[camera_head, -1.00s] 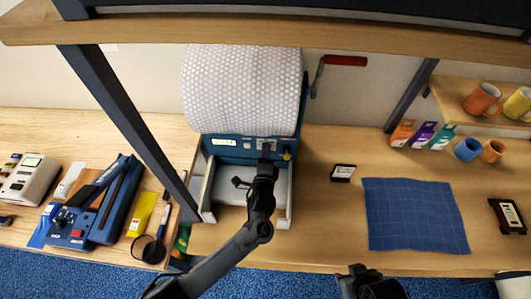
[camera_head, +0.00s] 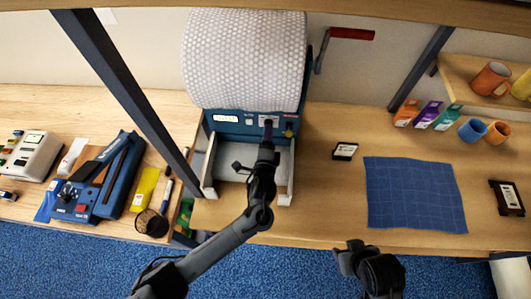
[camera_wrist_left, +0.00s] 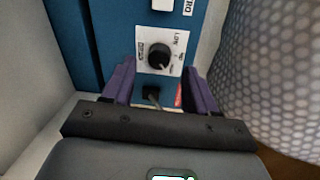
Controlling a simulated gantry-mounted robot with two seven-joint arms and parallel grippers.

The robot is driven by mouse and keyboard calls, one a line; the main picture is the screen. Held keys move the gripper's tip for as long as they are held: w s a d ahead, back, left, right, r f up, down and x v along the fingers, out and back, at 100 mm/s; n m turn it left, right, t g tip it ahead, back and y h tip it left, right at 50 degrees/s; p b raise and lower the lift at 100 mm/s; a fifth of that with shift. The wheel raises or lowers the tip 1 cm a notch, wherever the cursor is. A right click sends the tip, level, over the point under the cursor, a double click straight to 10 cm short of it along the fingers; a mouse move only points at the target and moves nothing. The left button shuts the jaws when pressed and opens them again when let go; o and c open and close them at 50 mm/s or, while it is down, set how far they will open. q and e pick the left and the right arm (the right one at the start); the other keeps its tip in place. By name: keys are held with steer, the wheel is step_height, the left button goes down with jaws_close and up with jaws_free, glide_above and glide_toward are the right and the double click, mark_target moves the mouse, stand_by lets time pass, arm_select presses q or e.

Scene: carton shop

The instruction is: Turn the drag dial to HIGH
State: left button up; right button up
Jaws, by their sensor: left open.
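The drag dial is a black round knob (camera_wrist_left: 159,56) on a white label plate with "LOW" legible; the other markings are too small to read. The plate is on the blue front of the bubble-wrap machine (camera_head: 222,130). My left gripper (camera_wrist_left: 160,70) is open, its two purple fingers on either side of the dial plate, with a visible gap to the knob. In the head view my left gripper (camera_head: 267,132) covers most of the dial. My right gripper (camera_head: 352,250) hangs over the front edge of the bench, away from the machine; its jaws are unclear.
A large bubble-wrap roll (camera_head: 245,60) sits above the panel. A crank with a red handle (camera_head: 351,33) is at its right. A yellow knob (camera_head: 289,131) is right of the dial. A blue cloth (camera_head: 415,193) and a small card (camera_head: 345,151) lie on the bench to the right.

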arm_select(q)
steer(key=s, duration=0.7)
steer(key=shift+s+a+r+b, duration=0.25)
steer(key=shift+r+b, duration=0.05)
steer(key=shift+b, duration=0.15)
